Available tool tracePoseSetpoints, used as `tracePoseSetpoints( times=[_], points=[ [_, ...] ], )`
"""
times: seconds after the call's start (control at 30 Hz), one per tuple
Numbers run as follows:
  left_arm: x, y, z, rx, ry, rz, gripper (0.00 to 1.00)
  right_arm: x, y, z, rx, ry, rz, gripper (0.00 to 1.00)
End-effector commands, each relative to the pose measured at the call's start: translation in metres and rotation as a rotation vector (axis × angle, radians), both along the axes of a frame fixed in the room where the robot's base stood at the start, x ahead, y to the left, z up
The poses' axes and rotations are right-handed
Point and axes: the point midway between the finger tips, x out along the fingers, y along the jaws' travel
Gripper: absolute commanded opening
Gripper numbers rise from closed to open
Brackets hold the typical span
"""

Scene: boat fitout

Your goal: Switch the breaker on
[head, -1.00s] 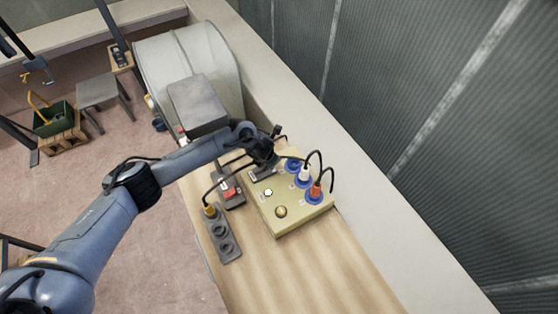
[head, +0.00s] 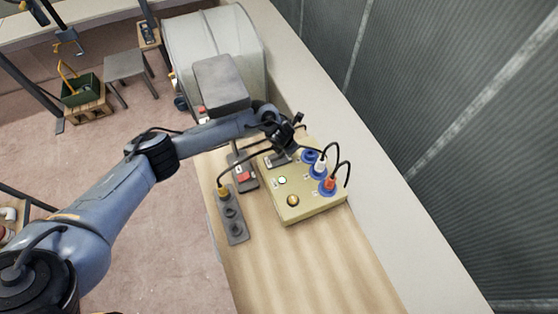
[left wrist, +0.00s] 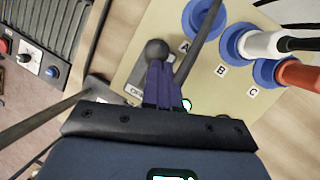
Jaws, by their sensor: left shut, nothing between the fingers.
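The breaker (head: 276,160) is a dark plate with a lever on the beige panel (head: 305,206). In the left wrist view its lever has a dark round knob (left wrist: 156,50), and a label (left wrist: 134,92) beside it appears to read OFF. My left gripper (head: 288,147) is above the breaker. Its purple fingers (left wrist: 163,80) are shut and empty, with the tips right by the knob; I cannot tell whether they touch it. The fingers and gripper body hide much of the lever and its base. My right gripper is not in view.
Blue sockets on the panel hold a white plug (head: 320,166) and an orange plug (head: 330,183), with cables looping up. A green lamp (head: 282,181) is lit. A grey socket strip (head: 232,222) with a yellow plug lies left. A dark cable runs by my gripper. The front bench is clear.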

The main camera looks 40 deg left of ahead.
Motion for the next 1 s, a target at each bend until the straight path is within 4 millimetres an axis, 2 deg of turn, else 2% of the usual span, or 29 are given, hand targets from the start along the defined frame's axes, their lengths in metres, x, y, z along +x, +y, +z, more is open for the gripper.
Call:
tracePoseSetpoints(
  times=[0.2,0.7,1.0],
  points=[
    [-0.012,-0.002,0.022,0.002,-0.002,-0.004,0.00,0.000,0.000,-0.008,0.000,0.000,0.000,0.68],
    [-0.098,-0.021,0.021,0.001,-0.002,-0.003,0.00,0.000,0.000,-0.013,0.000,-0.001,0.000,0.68],
    [-0.124,-0.027,0.022,0.001,-0.001,-0.001,0.00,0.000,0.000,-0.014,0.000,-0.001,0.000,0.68]
  ],
)
